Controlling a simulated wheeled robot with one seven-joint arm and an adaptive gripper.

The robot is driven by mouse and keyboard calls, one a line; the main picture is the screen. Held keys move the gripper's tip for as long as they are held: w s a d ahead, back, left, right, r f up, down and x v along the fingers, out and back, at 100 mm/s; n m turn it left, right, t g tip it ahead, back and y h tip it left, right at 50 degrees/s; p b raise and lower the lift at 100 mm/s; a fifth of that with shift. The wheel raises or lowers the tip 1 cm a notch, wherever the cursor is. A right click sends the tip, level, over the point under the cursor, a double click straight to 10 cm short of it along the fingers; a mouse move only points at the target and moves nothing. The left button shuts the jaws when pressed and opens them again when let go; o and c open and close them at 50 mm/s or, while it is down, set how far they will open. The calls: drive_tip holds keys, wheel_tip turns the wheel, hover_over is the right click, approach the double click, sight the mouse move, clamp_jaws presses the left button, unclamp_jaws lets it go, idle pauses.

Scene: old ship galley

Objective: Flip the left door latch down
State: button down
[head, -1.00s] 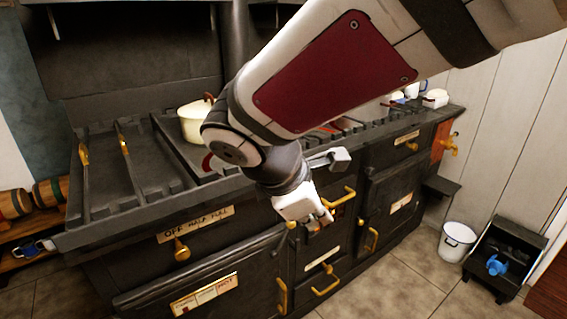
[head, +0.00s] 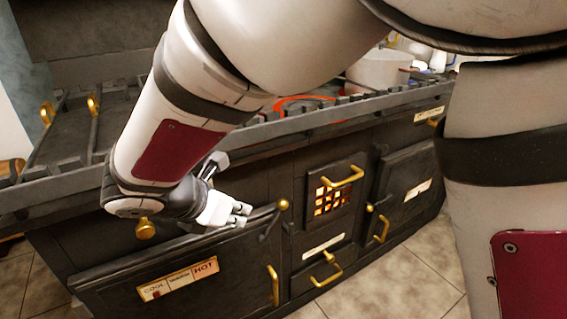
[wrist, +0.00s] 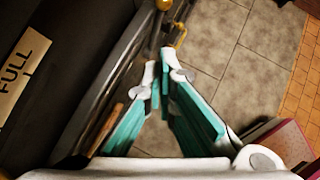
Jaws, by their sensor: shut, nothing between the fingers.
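The left oven door (head: 205,272) of the black stove is closed and carries a COOL–HOT label. Near its upper right corner is a latch with a brass knob (head: 283,204) and a dark lever below it. The knob also shows at the top of the wrist view (wrist: 163,5). My gripper (head: 243,215) is shut and empty, in front of the door's top edge, left of the knob and apart from it in the picture. In the wrist view my gripper's fingertips (wrist: 158,62) meet just below the knob. The exact depth gap is unclear.
A firebox door (head: 335,197) with a glowing grate and brass handle is right of the latch. A brass door handle (head: 273,285) sits below it. The stove-top rail (head: 240,135) runs above my gripper. Tiled floor (head: 385,275) in front is clear.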

drive_tip(key=b, duration=0.4)
approach(278, 214)
wheel_tip(278, 214, down, 3)
drive_tip(key=shift+w+d+f+b, duration=0.2)
drive_tip(key=shift+w+f+b, duration=0.1)
drive_tip(key=shift+w, duration=0.2)
drive_tip(key=shift+w+d+f+b, duration=0.25)
drive_tip(key=shift+w+b, duration=0.05)
drive_tip(key=shift+w, duration=0.25)
drive_tip(key=shift+w+d, duration=0.25)
drive_tip(key=shift+w, duration=0.25)
drive_tip(key=shift+d, duration=0.15)
